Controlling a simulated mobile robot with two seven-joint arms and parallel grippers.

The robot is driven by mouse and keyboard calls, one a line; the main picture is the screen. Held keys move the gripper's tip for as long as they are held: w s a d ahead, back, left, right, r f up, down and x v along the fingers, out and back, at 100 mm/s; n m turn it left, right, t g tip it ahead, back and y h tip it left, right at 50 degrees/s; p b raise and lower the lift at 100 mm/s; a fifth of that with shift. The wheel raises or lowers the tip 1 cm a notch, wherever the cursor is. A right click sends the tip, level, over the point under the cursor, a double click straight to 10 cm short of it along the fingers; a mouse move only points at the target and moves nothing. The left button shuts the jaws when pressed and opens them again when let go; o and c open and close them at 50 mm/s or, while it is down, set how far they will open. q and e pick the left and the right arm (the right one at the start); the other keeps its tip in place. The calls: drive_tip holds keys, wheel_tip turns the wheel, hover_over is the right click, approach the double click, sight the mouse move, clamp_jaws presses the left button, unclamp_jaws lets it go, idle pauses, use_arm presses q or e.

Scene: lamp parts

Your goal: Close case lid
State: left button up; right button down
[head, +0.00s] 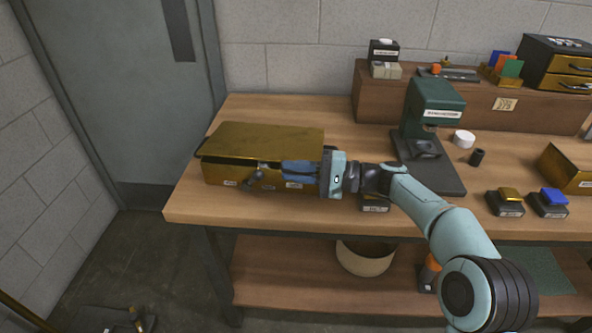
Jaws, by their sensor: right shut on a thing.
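The brass-coloured case (215,175) sits at the left end of the wooden workbench. Its lid (265,140) lies over the top and looks nearly level, with a dark gap along part of the front edge. My right gripper (257,177) reaches in from the right, at the front of the case near the lid's front edge. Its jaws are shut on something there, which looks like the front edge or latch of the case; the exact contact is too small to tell. My left gripper is not in view.
A green press (434,105) stands on the bench (330,115) right of the case. Blocks with yellow (509,194) and blue (553,197) tops lie at the right front. A raised wooden shelf (365,100) runs along the back. A round bin (365,258) is below.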

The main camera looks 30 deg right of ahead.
drive_tip(key=shift+d+f, duration=0.1)
drive_tip(key=c, duration=1.2)
unclamp_jaws()
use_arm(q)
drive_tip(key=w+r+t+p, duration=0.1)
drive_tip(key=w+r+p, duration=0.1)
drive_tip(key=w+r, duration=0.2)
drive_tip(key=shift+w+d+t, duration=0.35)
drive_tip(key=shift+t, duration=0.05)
use_arm(e)
drive_tip(key=v, duration=1.3)
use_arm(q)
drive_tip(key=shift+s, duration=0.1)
use_arm(e)
drive_tip(key=shift+s+d, duration=0.1)
